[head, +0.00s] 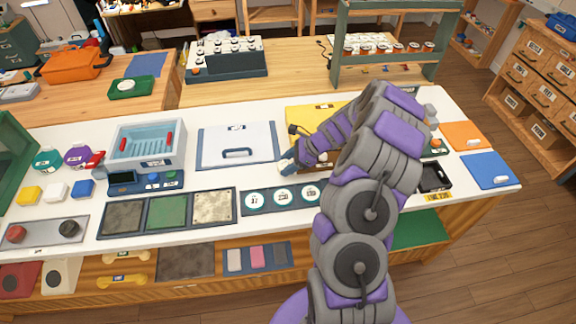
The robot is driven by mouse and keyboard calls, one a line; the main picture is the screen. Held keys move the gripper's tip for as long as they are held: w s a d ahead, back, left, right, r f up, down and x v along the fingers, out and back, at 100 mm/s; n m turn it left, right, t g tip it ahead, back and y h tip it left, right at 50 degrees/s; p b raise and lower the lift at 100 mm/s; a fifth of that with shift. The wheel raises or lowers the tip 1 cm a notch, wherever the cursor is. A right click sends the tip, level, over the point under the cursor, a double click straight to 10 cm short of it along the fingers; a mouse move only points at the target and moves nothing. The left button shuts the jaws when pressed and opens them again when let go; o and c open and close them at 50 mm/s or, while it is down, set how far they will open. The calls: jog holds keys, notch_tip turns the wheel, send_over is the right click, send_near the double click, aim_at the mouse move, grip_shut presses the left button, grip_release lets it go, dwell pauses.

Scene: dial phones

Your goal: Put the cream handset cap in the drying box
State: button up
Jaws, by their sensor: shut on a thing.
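My gripper (289,164) is over the white bench, by the right edge of a flat pale panel with a handle (237,133). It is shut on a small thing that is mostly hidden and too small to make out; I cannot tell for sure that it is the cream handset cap. An open pale grey box with a slatted blue inside and red grips (120,140) stands to the left of that panel. It may be the drying box, but its label is too small to read. My gripper is apart from this box.
Textured pads (167,210) and round dials (255,200) line the front. A yellow panel (305,115) lies behind my arm. A green shelf frame (341,45) stands at the back right.

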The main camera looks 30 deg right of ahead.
jog(key=o, duration=0.8)
